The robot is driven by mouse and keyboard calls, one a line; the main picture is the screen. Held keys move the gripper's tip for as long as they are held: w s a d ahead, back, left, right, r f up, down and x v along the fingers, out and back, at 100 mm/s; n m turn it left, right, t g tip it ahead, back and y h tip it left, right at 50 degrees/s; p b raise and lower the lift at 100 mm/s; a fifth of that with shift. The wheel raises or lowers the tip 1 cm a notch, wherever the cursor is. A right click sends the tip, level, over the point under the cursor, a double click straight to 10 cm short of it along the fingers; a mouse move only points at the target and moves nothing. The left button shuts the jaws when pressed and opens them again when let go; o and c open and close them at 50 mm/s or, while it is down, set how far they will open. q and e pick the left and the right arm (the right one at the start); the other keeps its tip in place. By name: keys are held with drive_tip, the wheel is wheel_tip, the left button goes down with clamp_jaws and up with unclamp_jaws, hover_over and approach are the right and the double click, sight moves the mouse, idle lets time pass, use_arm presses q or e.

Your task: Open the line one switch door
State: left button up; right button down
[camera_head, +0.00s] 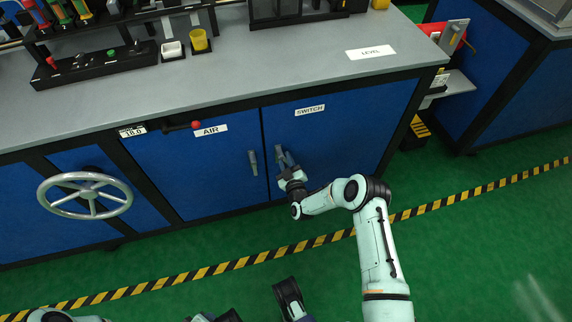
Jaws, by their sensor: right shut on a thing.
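The blue door under the SWITCH label (309,110) is the switch door (345,135), in the right part of the bench front, and looks closed. Its grey upright handle (278,150) is near the door's left edge. My right gripper (284,158) is at this handle and is shut on it, partly hiding it. My left arm shows only in pieces along the bottom edge, with a dark end part (288,296) above the floor. Whether its jaws are open or shut is unclear.
The AIR door (200,170) with its own handle (252,162) adjoins on the left. A grey handwheel (85,195) sticks out farther left. The grey bench top (300,72) overhangs the doors. Green floor (330,215) with a striped line lies in front.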

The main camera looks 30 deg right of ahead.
sight(289, 145)
drive_tip(key=n, duration=0.2)
drive_tip(key=shift+d+r+n, duration=0.35)
drive_tip(key=shift+d+n, duration=0.05)
drive_tip(key=n, duration=0.2)
drive_tip(key=shift+d+r+n+p, duration=0.3)
drive_tip(key=shift+r+n+p, duration=0.05)
drive_tip(key=shift+n, duration=0.05)
use_arm(q)
drive_tip(key=shift+s+d+r+g, duration=0.15)
drive_tip(key=shift+s+d+r, duration=0.2)
drive_tip(key=shift+s, duration=0.1)
drive_tip(key=shift+s+d+r+g, duration=0.15)
drive_tip(key=shift+s+d+r, duration=0.05)
drive_tip(key=shift+s+r, duration=0.2)
use_arm(e)
drive_tip(key=n, duration=0.2)
drive_tip(key=r+n, duration=0.1)
drive_tip(key=n, duration=0.1)
drive_tip(key=r+n, duration=0.1)
drive_tip(key=n, duration=0.1)
drive_tip(key=shift+s+d, duration=0.15)
drive_tip(key=shift+d, duration=0.25)
use_arm(q)
drive_tip(key=shift+s, duration=0.1)
use_arm(e)
drive_tip(key=shift+s+d+f, duration=0.1)
